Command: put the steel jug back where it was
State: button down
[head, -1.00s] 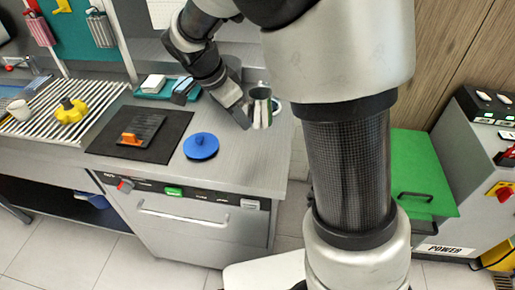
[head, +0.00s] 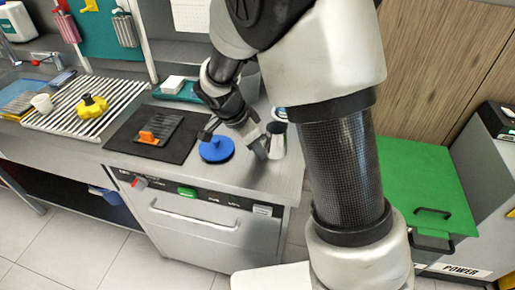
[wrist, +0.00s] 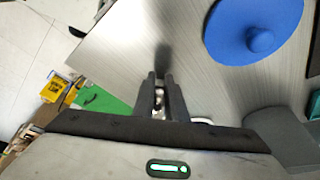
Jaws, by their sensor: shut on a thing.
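The steel jug (head: 278,141) is at the right end of the steel counter in the head view, to the right of the blue round lid (head: 216,151). It looks upright. My gripper (head: 260,146) is shut on its left side. In the wrist view my gripper's fingers (wrist: 161,98) are close together over the counter, and only a small pale part shows between them; most of the jug is hidden there. I cannot tell whether the jug's base touches the counter. The blue lid also shows in the wrist view (wrist: 240,25).
A black mat (head: 121,142) with an orange-handled item lies left of the lid. A yellow knobbed part (head: 92,106) and a white mug (head: 42,103) stand on the striped drainer. A white-and-blue round thing (head: 280,113) is just behind the jug. The counter's edge is close.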

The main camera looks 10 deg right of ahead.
jog(key=shift+f, duration=0.15)
jog(key=c, duration=1.8)
grip_release()
jog(key=shift+r, duration=0.4)
jog(key=p+v, duration=0.1)
jog(key=v, duration=1)
jog(key=s+d+r+n+t+y, duration=0.1)
jog(key=s+d+r+n, duration=0.2)
jog(key=s, duration=0.3)
jog(key=s+d+r+n+t+y, duration=0.1)
jog(key=s+d+r+n, duration=0.2)
jog(key=s+n, duration=0.3)
jog(key=s+d+r+n+t+y, duration=0.1)
jog(key=s+d+r+n+y, duration=0.1)
jog(key=s, duration=0.5)
jog(key=shift+d+r+n+t, duration=0.4)
jog(key=shift+d+r+n, duration=0.35)
jog(key=shift+r+n, duration=0.45)
